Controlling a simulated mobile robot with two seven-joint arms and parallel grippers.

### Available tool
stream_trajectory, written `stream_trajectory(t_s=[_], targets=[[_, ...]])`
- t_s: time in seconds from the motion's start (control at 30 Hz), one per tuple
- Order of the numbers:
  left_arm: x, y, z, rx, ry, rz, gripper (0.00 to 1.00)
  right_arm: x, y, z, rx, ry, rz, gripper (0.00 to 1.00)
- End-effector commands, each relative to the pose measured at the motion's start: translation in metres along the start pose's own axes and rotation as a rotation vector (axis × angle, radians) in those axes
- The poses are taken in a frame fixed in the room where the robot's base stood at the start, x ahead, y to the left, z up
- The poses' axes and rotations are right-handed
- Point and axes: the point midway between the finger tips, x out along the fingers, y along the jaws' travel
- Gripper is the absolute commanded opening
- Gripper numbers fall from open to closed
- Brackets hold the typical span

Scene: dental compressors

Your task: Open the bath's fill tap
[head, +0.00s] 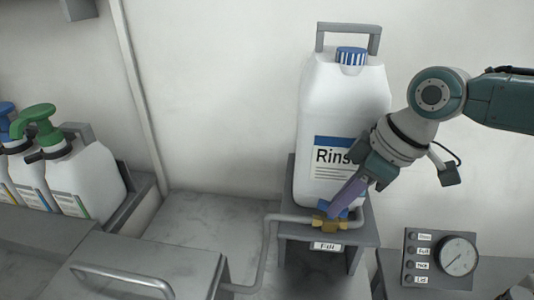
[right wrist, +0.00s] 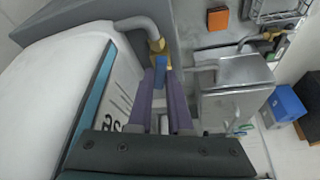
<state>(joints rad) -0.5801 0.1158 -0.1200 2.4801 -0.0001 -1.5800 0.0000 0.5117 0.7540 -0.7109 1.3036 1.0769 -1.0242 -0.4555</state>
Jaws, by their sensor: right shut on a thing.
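The fill tap (head: 330,225) is a brass valve on a grey pipe, above a small "Fill" label (head: 324,246) at the front of the stand. It also shows in the right wrist view (right wrist: 157,46). Its blue handle (right wrist: 160,72) sits between the purple fingers of my right gripper (head: 339,210). The gripper is shut on this handle, reaching down from the upper right, and the fingers partly hide it in the head view. My left gripper is not in view.
A white rinse bottle (head: 340,110) with a blue striped cap stands right behind the tap, close to my right gripper. A panel with a round gauge (head: 458,254) is at the lower right. Pump bottles (head: 75,175) stand at the left. A grey handled lid (head: 190,262) is at front left.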

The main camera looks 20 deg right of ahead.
Motion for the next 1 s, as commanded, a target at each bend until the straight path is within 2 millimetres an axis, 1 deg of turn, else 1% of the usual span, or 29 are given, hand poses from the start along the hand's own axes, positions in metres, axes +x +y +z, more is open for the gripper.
stream_trajectory(t_s=[0.03,0.2,0.73,0.77,1.0], targets=[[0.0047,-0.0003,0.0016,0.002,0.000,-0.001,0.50,0.0022,0.0010,0.0011,-0.018,0.000,-0.006,0.00],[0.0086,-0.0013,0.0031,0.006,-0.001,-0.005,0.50,0.0013,0.0013,0.0007,-0.064,-0.001,-0.025,0.00],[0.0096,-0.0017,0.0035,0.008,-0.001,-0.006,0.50,0.0003,0.0012,0.0008,-0.086,-0.003,-0.034,0.00],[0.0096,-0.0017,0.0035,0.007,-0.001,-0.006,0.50,0.0003,0.0012,0.0008,-0.086,-0.003,-0.034,0.18],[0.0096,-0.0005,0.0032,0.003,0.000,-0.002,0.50,0.0002,0.0011,0.0006,-0.086,-0.003,-0.035,0.46]])
